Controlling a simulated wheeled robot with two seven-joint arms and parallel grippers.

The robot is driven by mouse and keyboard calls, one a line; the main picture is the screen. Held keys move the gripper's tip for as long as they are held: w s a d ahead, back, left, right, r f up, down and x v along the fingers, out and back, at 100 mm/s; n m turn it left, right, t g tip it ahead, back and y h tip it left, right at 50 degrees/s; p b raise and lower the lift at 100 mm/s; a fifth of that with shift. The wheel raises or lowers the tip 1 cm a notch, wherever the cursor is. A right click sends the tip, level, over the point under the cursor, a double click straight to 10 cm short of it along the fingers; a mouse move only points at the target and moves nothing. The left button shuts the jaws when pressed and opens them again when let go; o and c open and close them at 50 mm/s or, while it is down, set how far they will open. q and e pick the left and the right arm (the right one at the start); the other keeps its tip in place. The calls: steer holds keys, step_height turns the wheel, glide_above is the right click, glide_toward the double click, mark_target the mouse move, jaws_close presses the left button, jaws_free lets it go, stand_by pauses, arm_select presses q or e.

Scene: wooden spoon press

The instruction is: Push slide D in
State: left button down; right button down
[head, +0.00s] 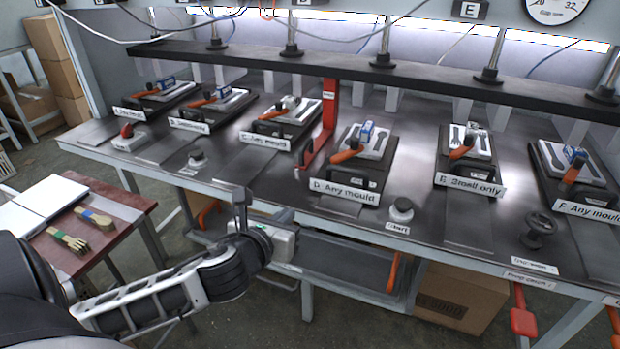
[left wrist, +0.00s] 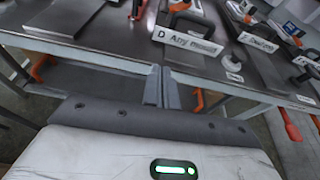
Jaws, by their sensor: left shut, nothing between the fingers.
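Slide D (head: 372,181) is a black plate with a handle at its front, behind a white label "D Any mould" (head: 345,192). It sits on the steel bench, in front of the dark press bar. It carries a pale mould (head: 378,147) with an orange-handled clamp (head: 346,154) and a blue part. The label also shows at the top of the left wrist view (left wrist: 188,42). My left gripper (head: 240,197) is shut and empty, in front of the bench's front edge, left of and nearer than slide D. Its fingers show together in the left wrist view (left wrist: 161,86). My right gripper is not in view.
A red upright lever (head: 329,115) stands just left of slide D. A round Start button (head: 401,210) is right of it. Other slides, such as E (head: 468,184) and F, flank it. A bare metal strip (head: 335,207) lies before D. A wooden side table (head: 128,205) is at left.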

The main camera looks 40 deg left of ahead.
arm_select(q)
glide_toward(316, 182)
steer(key=x, duration=0.5)
steer(key=shift+f, duration=0.3)
steer(key=shift+w+a, duration=0.2)
steer(key=shift+w, duration=0.45)
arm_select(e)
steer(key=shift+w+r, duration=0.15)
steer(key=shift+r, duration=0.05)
